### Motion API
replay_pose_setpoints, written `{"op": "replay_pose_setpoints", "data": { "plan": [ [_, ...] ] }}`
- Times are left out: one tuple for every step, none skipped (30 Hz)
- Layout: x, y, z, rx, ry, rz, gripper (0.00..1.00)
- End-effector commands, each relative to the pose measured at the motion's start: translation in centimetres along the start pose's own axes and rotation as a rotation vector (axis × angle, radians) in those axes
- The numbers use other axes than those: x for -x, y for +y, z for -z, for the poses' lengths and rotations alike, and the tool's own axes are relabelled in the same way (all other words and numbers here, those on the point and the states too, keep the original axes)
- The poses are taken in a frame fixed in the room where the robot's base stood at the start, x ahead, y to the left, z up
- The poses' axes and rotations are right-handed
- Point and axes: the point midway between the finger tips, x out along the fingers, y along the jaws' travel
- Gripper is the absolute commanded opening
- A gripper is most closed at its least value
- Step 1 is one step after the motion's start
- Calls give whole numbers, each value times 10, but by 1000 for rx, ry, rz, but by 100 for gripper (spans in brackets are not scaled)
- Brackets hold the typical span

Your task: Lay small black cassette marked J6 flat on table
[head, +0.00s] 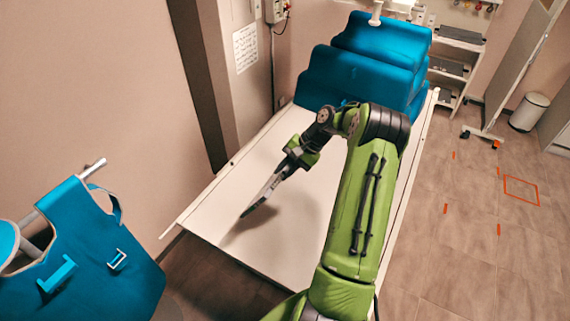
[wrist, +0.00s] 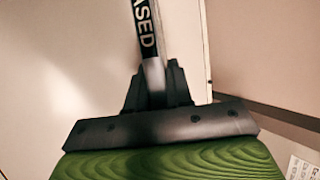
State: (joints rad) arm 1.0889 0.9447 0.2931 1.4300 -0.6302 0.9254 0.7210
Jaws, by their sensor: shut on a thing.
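My gripper (head: 283,171) is shut on a thin flat panel, the cassette (head: 263,194), above the white table (head: 290,235). The cassette is tilted steeply, its lower end pointing down and left toward the table's near left part. A dark shadow lies on the table below that end; I cannot tell whether it touches. In the wrist view, the cassette (wrist: 145,35) shows edge-on between the dark fingers of my gripper (wrist: 158,88), with white letters "ASED" on its black edge. No J6 mark is readable.
Blue cushions (head: 365,75) fill the table's far end. The near and middle tabletop is clear. A blue apron (head: 85,255) hangs on a rail at the left. A shelf (head: 455,65) and a bin (head: 528,112) stand at the far right.

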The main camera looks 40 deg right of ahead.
Motion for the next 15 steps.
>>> {"op": "replay_pose_setpoints", "data": {
  "plan": [
    [0,2,-1,7,-1,8,0],
    [-2,4,0,8,-1,11,0],
    [-4,8,1,10,-1,17,0],
    [-7,10,2,11,0,22,0],
    [-10,13,4,14,-1,29,0],
    [-14,17,5,18,-1,39,0],
    [-17,21,6,20,-1,47,0],
    [-19,24,7,23,-1,55,0],
    [-23,28,9,29,-1,66,0],
    [-25,31,10,33,-1,74,0],
    [-27,33,10,35,-1,81,0],
    [-30,37,12,38,0,92,0],
    [-32,40,12,42,-1,99,0],
    [-34,42,13,45,-1,107,0],
    [-36,45,14,50,-1,117,0]
  ]
}}
